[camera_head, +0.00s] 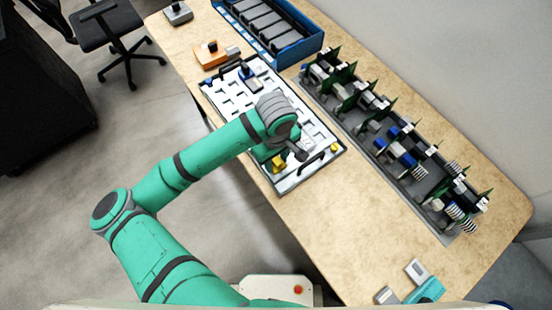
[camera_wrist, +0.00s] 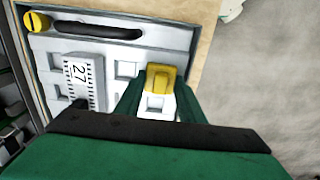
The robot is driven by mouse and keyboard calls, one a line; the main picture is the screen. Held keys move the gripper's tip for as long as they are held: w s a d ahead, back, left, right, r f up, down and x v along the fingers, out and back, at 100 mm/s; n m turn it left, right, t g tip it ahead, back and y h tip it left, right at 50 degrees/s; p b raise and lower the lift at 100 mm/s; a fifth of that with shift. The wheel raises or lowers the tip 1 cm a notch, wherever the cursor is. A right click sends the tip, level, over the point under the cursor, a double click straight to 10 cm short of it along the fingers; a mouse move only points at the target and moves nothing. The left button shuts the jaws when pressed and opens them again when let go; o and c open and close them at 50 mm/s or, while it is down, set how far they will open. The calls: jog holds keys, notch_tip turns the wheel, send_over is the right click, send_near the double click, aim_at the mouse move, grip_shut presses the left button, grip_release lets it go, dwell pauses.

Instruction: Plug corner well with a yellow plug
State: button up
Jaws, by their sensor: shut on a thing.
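My gripper (camera_wrist: 158,98) is shut on a yellow plug (camera_wrist: 161,77), which shows between the green fingers in the wrist view. The held plug is over the white tray (camera_wrist: 150,48), close to its right edge; I cannot tell whether it touches the tray. In the head view yellow also shows beneath my wrist (camera_head: 278,163), near the tray's front edge. A second yellow plug (camera_wrist: 38,21) sits in the tray's upper left corner in the wrist view; it also shows in the head view (camera_head: 334,147). The fingers hide the surface below the held plug.
A black handle (camera_wrist: 98,30) runs along the tray's end. A grey block marked 27 (camera_wrist: 80,74) stands left of my gripper. A long rack of circuit boards (camera_head: 385,140) lies beside the tray. A blue crate (camera_head: 270,30) stands at the back.

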jog(key=o, duration=1.3)
jog(key=shift+d, duration=0.1)
jog(key=shift+f, duration=0.1)
jog(key=c, duration=0.4)
jog(key=shift+w, duration=0.1)
jog(key=shift+r, duration=0.25)
jog(key=shift+r, duration=1.55)
jog(key=shift+r, duration=0.15)
jog(key=shift+r, duration=0.1)
